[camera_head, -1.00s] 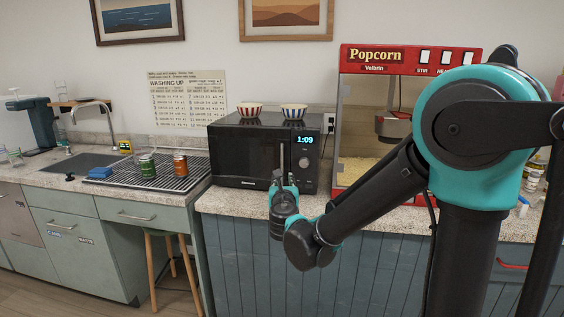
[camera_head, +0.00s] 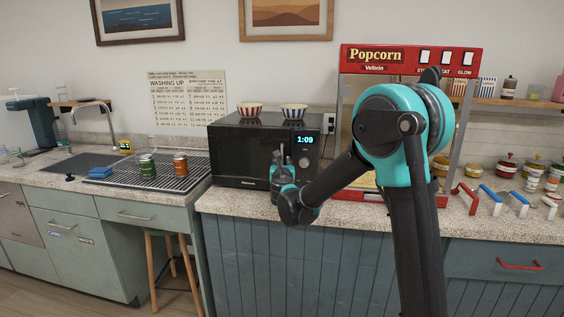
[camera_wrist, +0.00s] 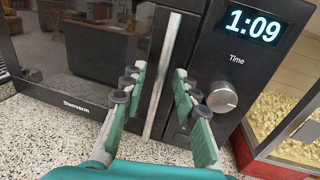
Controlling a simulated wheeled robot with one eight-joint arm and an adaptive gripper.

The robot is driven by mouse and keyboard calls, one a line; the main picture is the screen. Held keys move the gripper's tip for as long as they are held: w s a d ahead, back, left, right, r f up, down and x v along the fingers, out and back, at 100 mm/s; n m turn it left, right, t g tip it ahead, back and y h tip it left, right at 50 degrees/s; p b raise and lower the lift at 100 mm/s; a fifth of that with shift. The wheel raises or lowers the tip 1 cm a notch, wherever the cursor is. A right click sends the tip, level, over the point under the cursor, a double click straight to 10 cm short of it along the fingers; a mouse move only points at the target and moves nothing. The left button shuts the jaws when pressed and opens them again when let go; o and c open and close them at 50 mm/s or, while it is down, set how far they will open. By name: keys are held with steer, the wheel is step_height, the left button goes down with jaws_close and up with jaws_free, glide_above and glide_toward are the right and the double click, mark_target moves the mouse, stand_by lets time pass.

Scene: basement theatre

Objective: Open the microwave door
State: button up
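The black microwave (camera_head: 240,152) stands on the counter with its door shut and its clock reading 1:09. Its door (camera_wrist: 85,85) is dark and glossy in the wrist view, with an upright silver handle (camera_wrist: 163,70) at its right edge. My gripper (camera_wrist: 160,73) is open, with its green fingers on either side of the handle. I see gaps between the fingers and the handle, so it is not gripped. In the head view my gripper (camera_head: 281,165) is in front of the microwave's right part and hides most of the handle.
A drying rack (camera_head: 180,183) with cans is on the left. The counter edge runs just below my gripper.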

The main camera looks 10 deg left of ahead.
steer(key=shift+w+a, duration=0.1)
steer(key=shift+w, duration=0.65)
steer(key=shift+c, duration=0.5)
jaws_close()
